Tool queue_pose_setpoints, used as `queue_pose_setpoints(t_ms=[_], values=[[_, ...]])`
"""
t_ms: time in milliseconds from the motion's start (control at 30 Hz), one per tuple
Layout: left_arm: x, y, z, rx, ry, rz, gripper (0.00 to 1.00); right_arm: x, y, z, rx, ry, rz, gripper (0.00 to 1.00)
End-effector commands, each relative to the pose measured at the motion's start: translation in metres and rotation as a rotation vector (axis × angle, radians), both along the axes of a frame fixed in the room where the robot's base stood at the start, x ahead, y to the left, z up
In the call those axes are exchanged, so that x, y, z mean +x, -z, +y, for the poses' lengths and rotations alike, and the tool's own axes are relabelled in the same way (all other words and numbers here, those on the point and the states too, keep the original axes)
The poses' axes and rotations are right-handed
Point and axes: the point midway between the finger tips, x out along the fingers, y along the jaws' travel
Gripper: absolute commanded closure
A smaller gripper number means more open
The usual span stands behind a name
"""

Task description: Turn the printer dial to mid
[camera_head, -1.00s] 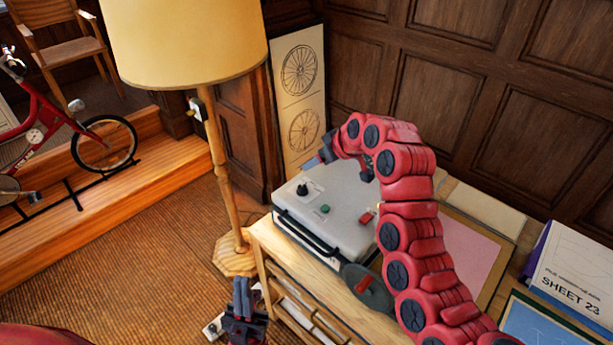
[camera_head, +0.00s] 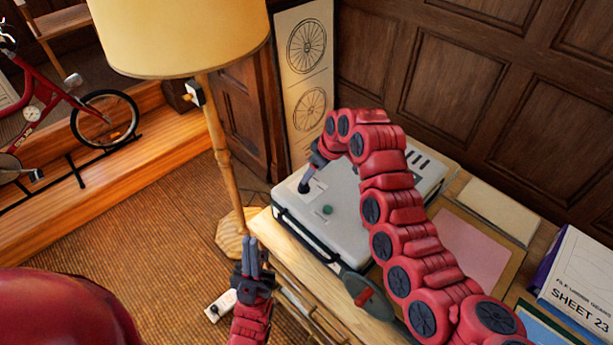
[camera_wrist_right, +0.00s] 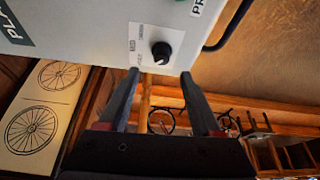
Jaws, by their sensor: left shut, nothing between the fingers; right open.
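The printer (camera_head: 345,222) is a pale grey box on the wooden cabinet. Its black round dial (camera_wrist_right: 161,51) sits on a white plate with small lettering I cannot read; in the head view the dial (camera_head: 304,188) is partly covered. My right gripper (camera_wrist_right: 160,77) is open, its fingertips close to the dial with one on each side in the wrist view. I see no clear contact, and I cannot tell the dial's setting. In the head view my right arm reaches over the printer. My left gripper (camera_head: 254,254) is shut and empty in front of the cabinet.
A green button (camera_head: 327,210) is on the printer near the dial. A floor lamp (camera_head: 215,150) stands left of the cabinet. A dark round object with a red part (camera_head: 366,297) lies in front of the printer. A power strip (camera_head: 220,306) is on the floor.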

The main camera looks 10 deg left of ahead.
Motion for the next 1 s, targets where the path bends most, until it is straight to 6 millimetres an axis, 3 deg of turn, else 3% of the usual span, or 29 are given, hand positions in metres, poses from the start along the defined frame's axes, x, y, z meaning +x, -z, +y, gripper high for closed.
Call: queue_pose_setpoints(t_ms=[67, 433, 933, 1000], values=[[0.000, -0.010, 0.000, 0.000, 0.000, 0.001, 1.00, 0.000, 0.012, 0.005, -0.004, -0.002, 0.007, 0.35], [0.000, -0.021, 0.000, 0.000, 0.000, 0.000, 1.00, 0.010, 0.056, 0.021, -0.005, -0.005, 0.002, 0.35], [0.000, -0.022, 0.000, 0.000, 0.000, 0.000, 1.00, 0.012, 0.066, 0.024, 0.001, 0.001, 0.001, 0.35], [0.000, -0.022, 0.000, 0.000, 0.000, 0.001, 1.00, 0.012, 0.066, 0.023, 0.001, 0.001, 0.001, 0.47]])
